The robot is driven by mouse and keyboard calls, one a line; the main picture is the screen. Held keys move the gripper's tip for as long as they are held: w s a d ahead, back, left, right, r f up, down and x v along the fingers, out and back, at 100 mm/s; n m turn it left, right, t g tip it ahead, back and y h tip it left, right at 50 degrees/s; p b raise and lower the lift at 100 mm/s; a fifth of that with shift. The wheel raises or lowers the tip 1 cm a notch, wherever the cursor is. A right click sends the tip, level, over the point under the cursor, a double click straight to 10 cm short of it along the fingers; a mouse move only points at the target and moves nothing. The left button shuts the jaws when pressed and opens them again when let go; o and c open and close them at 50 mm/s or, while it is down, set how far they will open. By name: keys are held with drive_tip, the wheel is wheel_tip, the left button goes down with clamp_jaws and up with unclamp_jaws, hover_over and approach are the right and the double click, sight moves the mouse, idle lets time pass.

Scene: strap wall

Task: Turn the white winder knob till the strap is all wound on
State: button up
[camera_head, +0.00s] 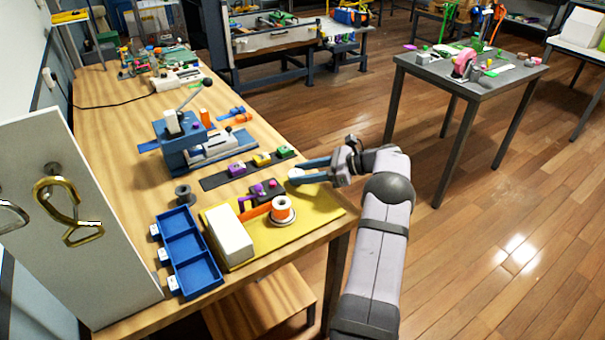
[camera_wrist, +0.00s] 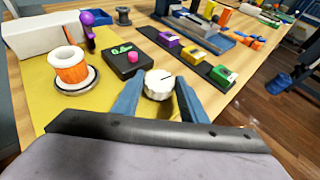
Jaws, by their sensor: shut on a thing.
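The white winder knob (camera_wrist: 158,84) sits between the two blue fingers of my gripper (camera_wrist: 157,92) in the wrist view, with a dark line on its top face. My gripper (camera_head: 298,174) is shut on it at the right edge of the yellow base (camera_head: 318,207). A spool (camera_wrist: 70,66) wound with orange strap stands on a round disc on the base. In the head view the orange strap (camera_head: 256,211) runs from the white box (camera_head: 229,237) to the spool (camera_head: 282,209). How much strap is left in the box is hidden.
A black box (camera_wrist: 127,60) with a small green display and pink button stands beside the knob. A purple ball-topped lever (camera_wrist: 87,20) is by the white box. A blue tray (camera_head: 186,252) lies left. A dark strip (camera_head: 246,168) with coloured blocks lies behind.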

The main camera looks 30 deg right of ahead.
drive_tip(key=shift+w+d+r+n+y, duration=0.1)
drive_tip(key=shift+w+d+n+y, duration=0.1)
drive_tip(key=shift+n+y, duration=0.15)
drive_tip(key=shift+n+g+b, duration=0.3)
drive_tip(key=shift+n+g, duration=0.05)
drive_tip(key=shift+g, duration=0.15)
drive_tip(key=o, duration=1)
drive_tip(key=shift+s+a+y, duration=0.1)
drive_tip(key=shift+y, duration=0.15)
drive_tip(key=shift+o, duration=0.2)
wheel_tip(320, 180, up, 10)
